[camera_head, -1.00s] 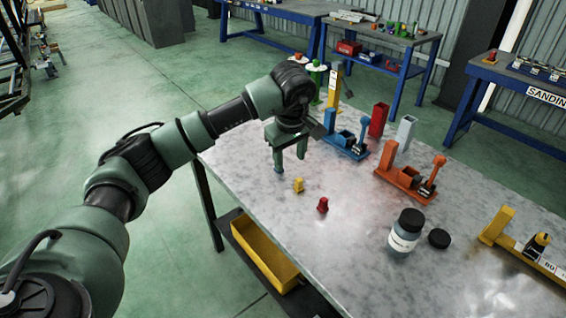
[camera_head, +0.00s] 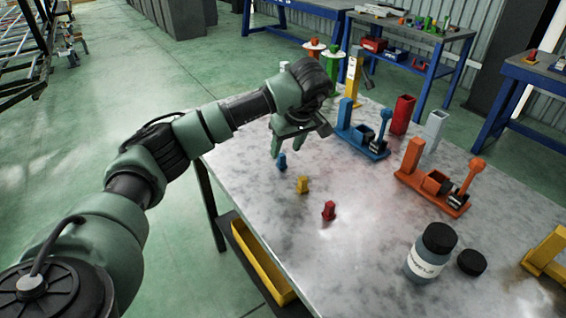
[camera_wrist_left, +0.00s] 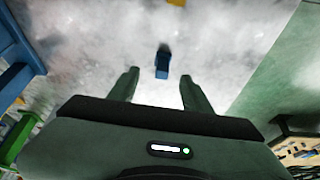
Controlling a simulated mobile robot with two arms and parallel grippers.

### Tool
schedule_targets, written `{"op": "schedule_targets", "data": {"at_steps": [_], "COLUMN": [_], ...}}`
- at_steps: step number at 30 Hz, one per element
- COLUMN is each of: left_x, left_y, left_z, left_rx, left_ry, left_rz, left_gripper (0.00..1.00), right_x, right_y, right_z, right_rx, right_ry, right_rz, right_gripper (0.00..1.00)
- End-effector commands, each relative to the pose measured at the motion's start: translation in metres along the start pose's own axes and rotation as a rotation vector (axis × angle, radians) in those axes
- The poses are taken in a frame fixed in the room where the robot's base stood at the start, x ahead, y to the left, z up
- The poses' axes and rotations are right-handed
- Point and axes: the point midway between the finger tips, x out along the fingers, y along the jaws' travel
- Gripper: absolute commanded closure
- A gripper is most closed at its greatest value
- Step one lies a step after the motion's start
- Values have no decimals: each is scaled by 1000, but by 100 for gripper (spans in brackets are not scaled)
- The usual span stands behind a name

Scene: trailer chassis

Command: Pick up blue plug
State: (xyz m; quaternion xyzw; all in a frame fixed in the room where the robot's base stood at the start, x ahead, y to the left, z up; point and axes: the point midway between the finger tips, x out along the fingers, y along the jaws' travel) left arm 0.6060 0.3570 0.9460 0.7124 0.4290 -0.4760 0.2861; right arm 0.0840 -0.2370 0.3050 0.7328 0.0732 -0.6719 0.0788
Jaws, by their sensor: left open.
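The blue plug (camera_head: 282,161) stands on the grey metal table (camera_head: 330,260) near its left edge. My left gripper (camera_head: 276,152) is open, pointing down, with its fingertips just above and beside the plug in the head view. In the left wrist view the blue plug (camera_wrist_left: 162,62) shows ahead of and between the two open fingers (camera_wrist_left: 157,85), with nothing held. A yellow plug (camera_head: 302,185) and a red plug (camera_head: 329,210) stand in a line nearer to me. My right gripper is not in view.
A blue fixture (camera_head: 362,138) and an orange fixture (camera_head: 432,188) stand to the right. A dark-capped bottle (camera_head: 430,253) and a black lid (camera_head: 471,262) are front right. A yellow bin (camera_head: 262,262) sits below the table.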

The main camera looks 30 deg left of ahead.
Motion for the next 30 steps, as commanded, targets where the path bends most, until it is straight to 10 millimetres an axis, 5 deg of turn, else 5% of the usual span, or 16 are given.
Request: {"op": "schedule_targets", "data": {"at_steps": [9,19,20,25,30], "left_x": [44,53,53,53,53], "left_y": [-3,-2,-2,-2,-2], "left_z": [4,4,4,4,4], "left_rx": [0,0,0,0,0], "left_ry": [-3,0,0,0,-1], "left_rz": [-2,1,1,1,1], "left_gripper": [51,51,54,100,100], "right_x": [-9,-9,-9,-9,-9], "right_y": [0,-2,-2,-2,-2], "right_z": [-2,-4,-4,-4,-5], "right_rx": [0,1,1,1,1], "right_ry": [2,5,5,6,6], "right_rz": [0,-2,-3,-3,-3], "right_gripper": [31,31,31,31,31]}}
